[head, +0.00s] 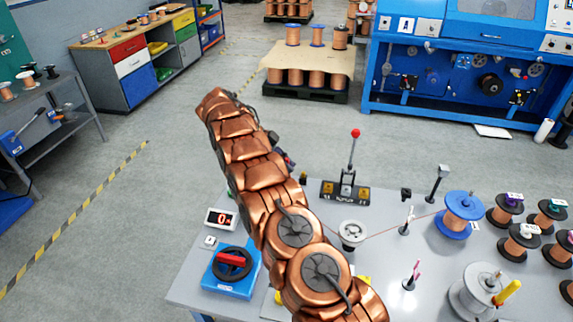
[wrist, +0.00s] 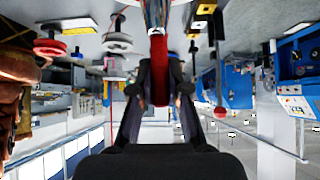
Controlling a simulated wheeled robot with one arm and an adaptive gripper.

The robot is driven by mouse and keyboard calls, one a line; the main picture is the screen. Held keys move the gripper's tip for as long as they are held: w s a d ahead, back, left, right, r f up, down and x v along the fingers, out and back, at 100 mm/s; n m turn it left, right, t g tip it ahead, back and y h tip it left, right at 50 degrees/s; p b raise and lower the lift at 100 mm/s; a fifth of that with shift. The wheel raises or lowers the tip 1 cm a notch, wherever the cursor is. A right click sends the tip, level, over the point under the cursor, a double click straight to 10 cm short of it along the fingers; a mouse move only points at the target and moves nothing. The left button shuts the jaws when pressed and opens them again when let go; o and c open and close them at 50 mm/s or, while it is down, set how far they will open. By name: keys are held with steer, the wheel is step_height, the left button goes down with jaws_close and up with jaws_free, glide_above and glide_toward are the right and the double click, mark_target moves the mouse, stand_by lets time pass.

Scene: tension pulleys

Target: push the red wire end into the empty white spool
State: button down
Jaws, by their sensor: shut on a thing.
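In the wrist view my gripper (wrist: 158,72) has its two dark fingers closed on a red piece (wrist: 159,85), which looks like the red wire end. Reddish and blue strands show just above it. In the head view my copper-coloured arm hides the fingers and the red piece. The empty white spool (head: 466,296) stands at the right front of the grey table, with a yellow peg beside it. It is well to the right of my arm. A pale spool shape (wrist: 117,42) shows left of the fingers in the wrist view; I cannot tell whether it is the same one.
A blue-flanged copper spool (head: 462,228) has a wire running left past a small post to a white pulley (head: 352,234). Several black-flanged spools (head: 522,243) crowd the right edge. A red-knobbed lever (head: 355,134) stands at the back. A blue switch box (head: 230,272) sits front left.

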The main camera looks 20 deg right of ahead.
steer(key=c, duration=1.1)
jaws_free()
steer(key=o, duration=0.4)
